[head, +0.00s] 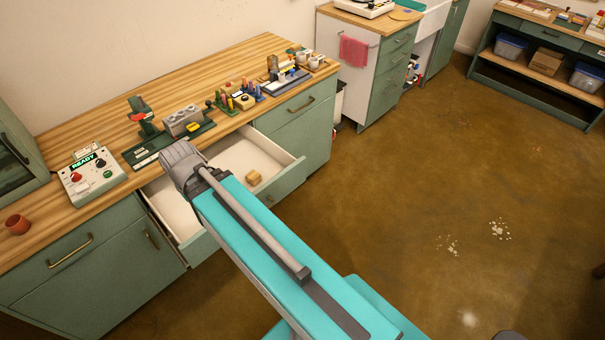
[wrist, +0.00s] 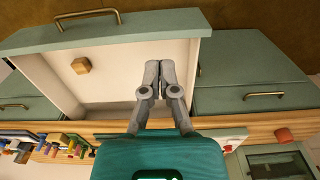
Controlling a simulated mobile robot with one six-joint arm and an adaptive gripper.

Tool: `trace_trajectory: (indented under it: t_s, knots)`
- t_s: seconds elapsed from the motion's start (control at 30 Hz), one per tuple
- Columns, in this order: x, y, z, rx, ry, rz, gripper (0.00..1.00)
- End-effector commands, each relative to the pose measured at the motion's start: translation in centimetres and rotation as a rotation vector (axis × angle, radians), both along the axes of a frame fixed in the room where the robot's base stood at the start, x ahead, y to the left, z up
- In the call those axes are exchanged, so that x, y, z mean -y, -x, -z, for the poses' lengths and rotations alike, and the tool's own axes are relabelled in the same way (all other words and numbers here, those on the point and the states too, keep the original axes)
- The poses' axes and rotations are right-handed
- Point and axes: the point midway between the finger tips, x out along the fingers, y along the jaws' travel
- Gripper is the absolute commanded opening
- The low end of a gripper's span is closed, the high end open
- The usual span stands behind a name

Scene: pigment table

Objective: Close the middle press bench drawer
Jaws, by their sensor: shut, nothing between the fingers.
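The middle press bench drawer is open, pulled out from the bench; its green front with a brass handle shows in the wrist view (wrist: 110,30). In the head view its pale interior (head: 236,158) is partly hidden behind my arm. A small wooden block (head: 254,178) lies inside the drawer; it also shows in the wrist view (wrist: 81,66). My gripper (wrist: 165,64) is shut and empty. In the wrist view its fingertips overlap the drawer interior, near one side wall and close to the front panel. I cannot tell their height. In the head view the fingers are hidden by my wrist.
A control box marked READY (head: 92,176), a green stand with a red part (head: 144,118), a grey block (head: 182,120) and several small tools stand on the wooden benchtop (head: 190,75). The floor (head: 440,190) in front is clear.

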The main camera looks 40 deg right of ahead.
Motion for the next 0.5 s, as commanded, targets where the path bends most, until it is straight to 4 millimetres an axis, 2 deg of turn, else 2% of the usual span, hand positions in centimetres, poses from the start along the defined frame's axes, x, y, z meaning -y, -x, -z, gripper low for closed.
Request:
trace_trajectory:
  t_s: [0.37, 0.5]
  knots:
    - [0.6, -0.3, 0.4, 0.004, -0.005, 0.048, 0.0]
    - [2.8, -0.8, 1.3, 0.013, -0.017, 0.17, 0.0]
